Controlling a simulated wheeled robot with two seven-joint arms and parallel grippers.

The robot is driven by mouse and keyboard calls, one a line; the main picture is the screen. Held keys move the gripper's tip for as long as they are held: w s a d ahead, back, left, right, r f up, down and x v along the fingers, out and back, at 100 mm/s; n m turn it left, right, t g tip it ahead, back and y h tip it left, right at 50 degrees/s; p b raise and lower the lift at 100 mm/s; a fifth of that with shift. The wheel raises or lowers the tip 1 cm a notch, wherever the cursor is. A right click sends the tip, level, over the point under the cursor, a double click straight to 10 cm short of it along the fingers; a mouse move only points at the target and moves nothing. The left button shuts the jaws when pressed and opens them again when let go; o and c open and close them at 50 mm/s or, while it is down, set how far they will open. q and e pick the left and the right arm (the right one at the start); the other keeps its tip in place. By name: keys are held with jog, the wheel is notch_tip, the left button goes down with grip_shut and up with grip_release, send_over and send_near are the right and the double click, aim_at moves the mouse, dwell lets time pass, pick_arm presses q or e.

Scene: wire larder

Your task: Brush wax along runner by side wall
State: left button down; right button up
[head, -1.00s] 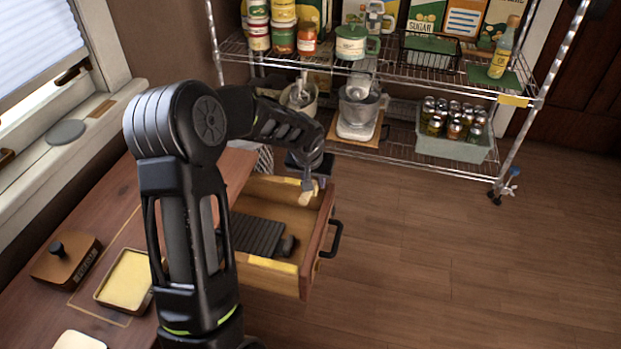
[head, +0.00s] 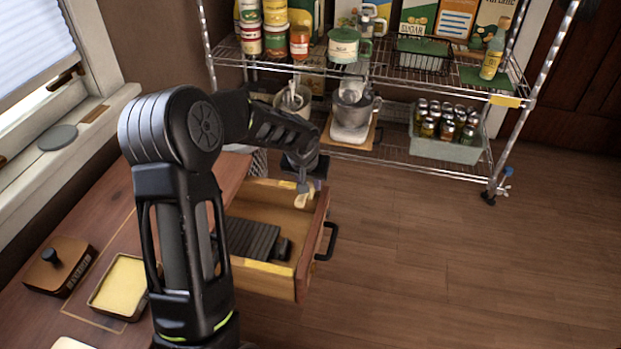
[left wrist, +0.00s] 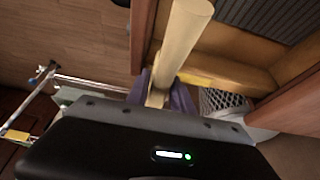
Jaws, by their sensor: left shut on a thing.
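My left gripper (head: 303,176) is shut on a pale brush (head: 302,199), just over the far front corner of the open drawer (head: 313,245). In the left wrist view the brush's pale round handle (left wrist: 184,38) rises from between the fingers; its bristles cannot be made out. Yellow wax-coloured strips lie along the drawer's near side (head: 268,266) and far side; one shows in the left wrist view (left wrist: 197,78). An open tin of yellow wax (head: 122,286) sits on the counter. I cannot tell whether the brush touches the drawer. My right gripper is not in view.
A dark ribbed tray (head: 252,238) and a small dark item lie in the drawer. A wooden block with a knob (head: 60,267) stands on the counter (head: 95,225). A wire shelf (head: 390,158) with groceries stands behind. The floor to the right is clear.

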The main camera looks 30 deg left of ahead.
pick_arm(q)
jog(key=shift+s+a+f+p, duration=0.15)
jog(key=shift+a+f, duration=0.25)
jog(key=shift+a, duration=0.05)
jog(key=shift+s+a+f+p, duration=0.1)
jog(key=shift+a+f+p, duration=0.05)
jog(key=shift+a+f, duration=0.25)
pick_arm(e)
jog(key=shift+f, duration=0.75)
pick_arm(q)
jog(key=shift+a, duration=0.1)
jog(key=shift+s+a+f+p, duration=0.15)
jog(key=shift+s+a+p, duration=0.15)
jog(key=shift+a, duration=0.3)
jog(key=shift+s+a+f+p, duration=0.15)
jog(key=shift+s+a+p, duration=0.15)
jog(key=shift+a, duration=0.25)
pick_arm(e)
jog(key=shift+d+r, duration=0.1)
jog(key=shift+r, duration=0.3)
pick_arm(q)
notch_tip(320, 180, up, 9)
jog(key=p, duration=0.6)
send_over(294, 189)
jog(key=shift+d+f, duration=0.15)
jog(key=shift+f, duration=0.05)
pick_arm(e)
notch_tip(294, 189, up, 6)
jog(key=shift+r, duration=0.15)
